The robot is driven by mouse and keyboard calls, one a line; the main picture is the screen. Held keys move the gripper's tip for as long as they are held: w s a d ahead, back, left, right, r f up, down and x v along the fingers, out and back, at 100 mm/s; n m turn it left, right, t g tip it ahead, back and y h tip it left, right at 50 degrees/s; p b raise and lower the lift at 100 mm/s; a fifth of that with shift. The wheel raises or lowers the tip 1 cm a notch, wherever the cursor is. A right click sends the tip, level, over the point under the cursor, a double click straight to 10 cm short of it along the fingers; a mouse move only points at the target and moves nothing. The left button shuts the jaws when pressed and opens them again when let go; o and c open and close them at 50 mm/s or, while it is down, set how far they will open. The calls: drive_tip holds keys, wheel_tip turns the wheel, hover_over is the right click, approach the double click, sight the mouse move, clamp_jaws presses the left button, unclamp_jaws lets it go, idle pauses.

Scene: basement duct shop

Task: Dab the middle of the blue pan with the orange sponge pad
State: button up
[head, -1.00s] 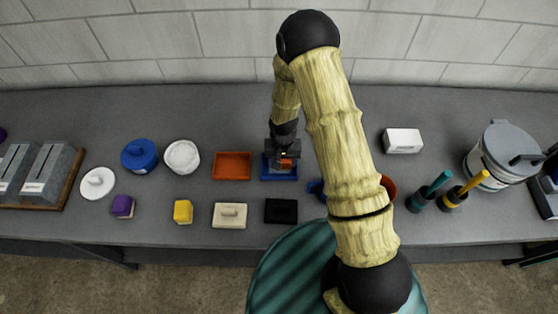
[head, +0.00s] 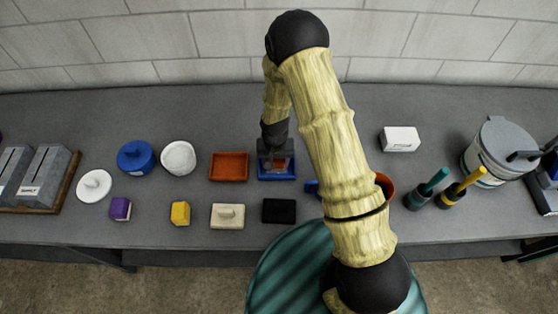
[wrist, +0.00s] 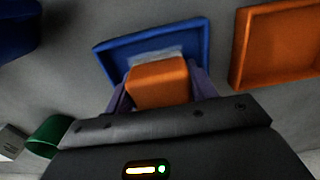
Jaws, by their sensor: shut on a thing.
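The blue pan (head: 277,177) sits on the grey bench, right of the orange pan. In the wrist view its blue rim (wrist: 122,46) shows behind the sponge. My gripper (head: 276,163) is over the blue pan, pointing down. In the wrist view my gripper (wrist: 160,88) is shut on the orange sponge pad (wrist: 159,84), with a finger on each side of it. A pale patch (wrist: 155,56) shows beyond the pad, within the pan. I cannot tell whether the pad touches the pan floor.
The orange pan (head: 229,167) stands close left of the blue pan. A black block (head: 279,211), a cream block (head: 228,216), a yellow block (head: 180,213) and a purple block (head: 120,208) line the front. Dark cups with teal and yellow handles (head: 451,193) stand right.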

drive_tip(key=shift+a, duration=0.65)
drive_tip(key=shift+w+d, duration=0.1)
drive_tip(key=shift+d, duration=0.05)
drive_tip(key=shift+s+d+f, duration=0.1)
drive_tip(key=shift+s+d, duration=0.1)
drive_tip(key=shift+d, duration=0.5)
drive_tip(key=shift+w+r+p, duration=0.15)
drive_tip(key=shift+r+p, duration=0.15)
drive_tip(key=shift+r, duration=0.35)
drive_tip(key=shift+r+p, duration=2.15)
drive_tip(key=shift+r, duration=1.25)
drive_tip(key=shift+a+f, duration=0.1)
